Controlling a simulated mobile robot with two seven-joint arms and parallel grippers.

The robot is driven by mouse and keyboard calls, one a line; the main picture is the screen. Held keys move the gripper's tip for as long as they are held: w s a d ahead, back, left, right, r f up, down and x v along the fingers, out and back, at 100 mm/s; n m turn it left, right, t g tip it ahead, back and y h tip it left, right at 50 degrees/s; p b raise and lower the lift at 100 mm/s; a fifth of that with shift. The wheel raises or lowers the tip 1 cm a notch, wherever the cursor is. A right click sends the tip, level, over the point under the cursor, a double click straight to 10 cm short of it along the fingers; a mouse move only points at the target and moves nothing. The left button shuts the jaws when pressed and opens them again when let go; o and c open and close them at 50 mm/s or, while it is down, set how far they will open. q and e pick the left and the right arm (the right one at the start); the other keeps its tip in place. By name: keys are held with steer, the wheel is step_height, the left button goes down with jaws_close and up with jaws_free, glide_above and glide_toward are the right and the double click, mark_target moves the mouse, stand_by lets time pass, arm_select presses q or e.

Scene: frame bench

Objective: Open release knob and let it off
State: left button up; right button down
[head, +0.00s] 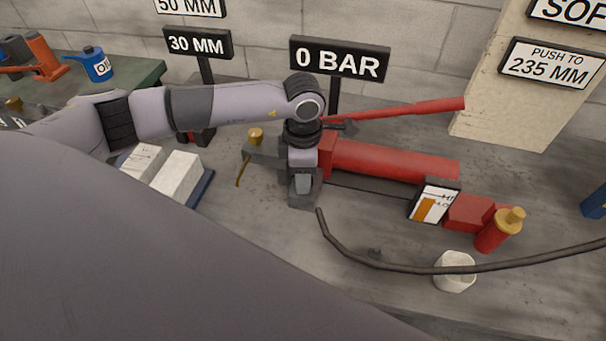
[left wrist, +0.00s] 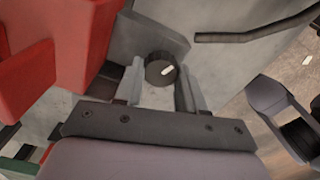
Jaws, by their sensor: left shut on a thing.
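The release knob (left wrist: 161,69) is a small round black knob with a white mark, in the left wrist view. My left gripper (left wrist: 162,84) has one finger on each side of it and is shut on it. In the head view my left gripper (head: 303,190) points down at the near left end of the red hand pump (head: 390,161), and it hides the knob there. The pump's red handle (head: 410,110) slopes up to the right. A sign behind the pump (head: 339,60) reads 0 BAR. My right gripper is not recognisable in either view.
A red cylinder with a brass top (head: 493,234) and a small scale plate (head: 433,203) stand to the right. Pale blocks (head: 180,177) lie left of the gripper. A concrete post (head: 515,100) stands behind.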

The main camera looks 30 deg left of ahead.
arm_select(q)
steer(key=shift+n, duration=1.6)
steer(key=o, duration=1.1)
steer(key=shift+b, duration=0.3)
steer(key=shift+c, duration=0.2)
step_height(320, 180, up, 7)
steer(key=shift+r, duration=0.15)
steer(key=shift+s, duration=0.1)
